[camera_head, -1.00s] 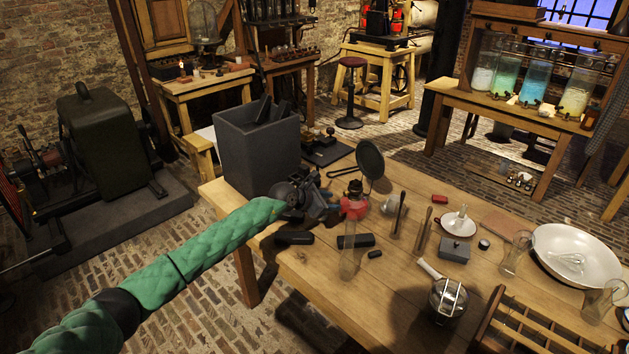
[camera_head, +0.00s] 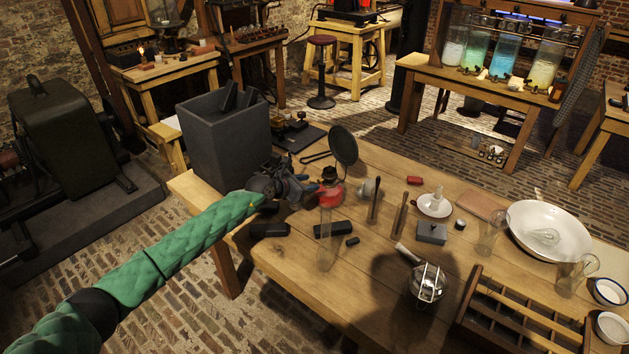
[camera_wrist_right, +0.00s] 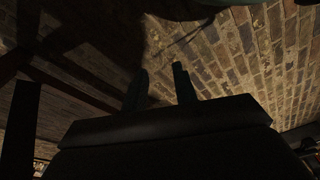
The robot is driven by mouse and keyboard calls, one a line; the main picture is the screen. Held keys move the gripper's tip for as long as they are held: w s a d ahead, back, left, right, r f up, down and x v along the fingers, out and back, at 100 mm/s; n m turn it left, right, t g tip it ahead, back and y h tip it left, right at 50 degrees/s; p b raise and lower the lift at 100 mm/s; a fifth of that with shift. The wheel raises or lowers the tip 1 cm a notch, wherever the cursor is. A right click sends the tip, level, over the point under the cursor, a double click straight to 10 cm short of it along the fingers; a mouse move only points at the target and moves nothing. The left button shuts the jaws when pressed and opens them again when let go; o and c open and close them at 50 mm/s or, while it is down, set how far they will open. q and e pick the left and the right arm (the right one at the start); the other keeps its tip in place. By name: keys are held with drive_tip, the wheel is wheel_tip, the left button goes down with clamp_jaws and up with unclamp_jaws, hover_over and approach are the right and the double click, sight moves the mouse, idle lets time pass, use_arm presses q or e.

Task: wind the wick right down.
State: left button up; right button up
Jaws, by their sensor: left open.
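The lamp (camera_head: 331,192), with a red body and a dark burner on top, stands on the wooden table. The wick and its winding knob are too small to make out. My left gripper (camera_head: 308,187) is open at the left side of the lamp, close to its burner. I cannot tell whether its fingers touch it. A clear glass chimney (camera_head: 327,243) stands in front of the lamp, off it. My right gripper (camera_wrist_right: 161,86) shows only in the right wrist view, with its two fingers apart and nothing between them, above a brick floor.
A round dark disc (camera_head: 343,146) stands just behind the lamp. A large grey bin (camera_head: 222,140) is at the table's back left corner. Black blocks (camera_head: 332,229) lie in front of the gripper. A wire-caged lantern (camera_head: 427,283) and a wooden rack (camera_head: 520,322) are to the right.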

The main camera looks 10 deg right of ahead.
sight(319, 181)
use_arm(q)
drive_tip(key=shift+x, duration=1.8)
use_arm(e)
drive_tip(key=shift+s+d+f, duration=0.2)
drive_tip(key=shift+f, duration=0.6)
use_arm(q)
drive_tip(key=shift+s, duration=0.1)
clamp_jaws()
